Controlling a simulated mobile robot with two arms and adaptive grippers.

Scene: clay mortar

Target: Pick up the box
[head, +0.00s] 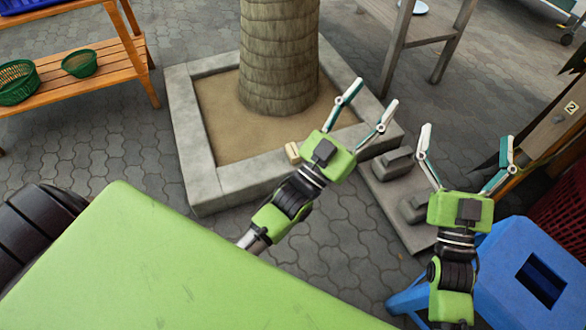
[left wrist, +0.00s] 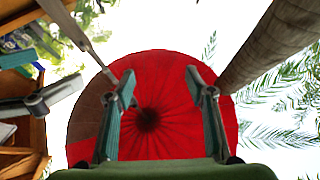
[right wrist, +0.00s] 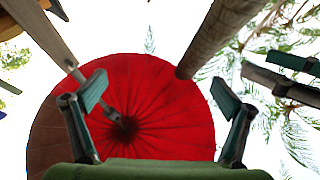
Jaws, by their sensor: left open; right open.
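A small tan block (head: 292,152), which looks like the box, sits on the near stone rim of the tree planter in the head view. My left gripper (head: 374,94) is open and empty, raised in front of the camera, with its fingers pointing up and right. Its wrist body shows just right of the block. My right gripper (head: 466,134) is open and empty, further right, above the blue stool. Neither gripper touches the block. The wrist views look upward and do not show the block.
The square stone planter (head: 192,160) surrounds a thick tree trunk (head: 278,50). A grey stone slab (head: 395,200) with blocks lies right of it. A blue stool (head: 510,260) stands at lower right. A wooden shelf (head: 90,75) holds green baskets. A red umbrella (left wrist: 165,110) is overhead.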

